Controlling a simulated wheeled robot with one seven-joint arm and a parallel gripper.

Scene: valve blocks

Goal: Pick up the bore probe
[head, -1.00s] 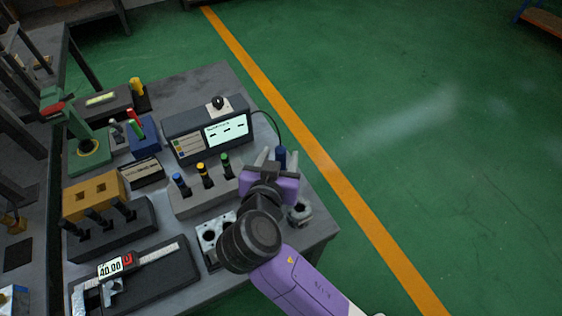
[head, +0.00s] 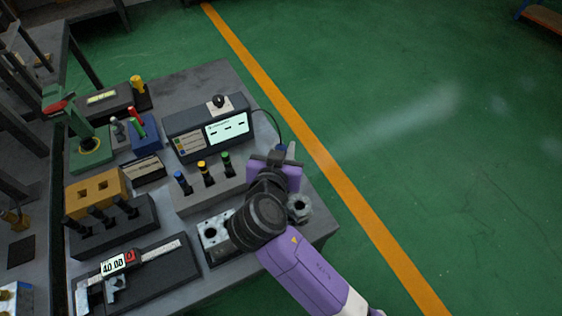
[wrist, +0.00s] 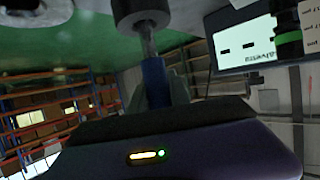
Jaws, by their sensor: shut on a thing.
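The bore probe (head: 281,149) shows in the head view as a small blue tip at the right side of the bench, mostly hidden behind my gripper (head: 285,153). In the wrist view the probe (wrist: 156,80) is a blue handle with a metal stem, lined up with a dark round piece. My gripper (wrist: 160,92) is shut on the blue handle. I cannot tell whether the probe is clear of its holder.
A display unit (head: 205,130) with a cable stands behind-left. A grey block with several coloured-top gauges (head: 208,190) is left of my gripper. Metal valve blocks (head: 299,209) stand close by. The green floor to the right is open.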

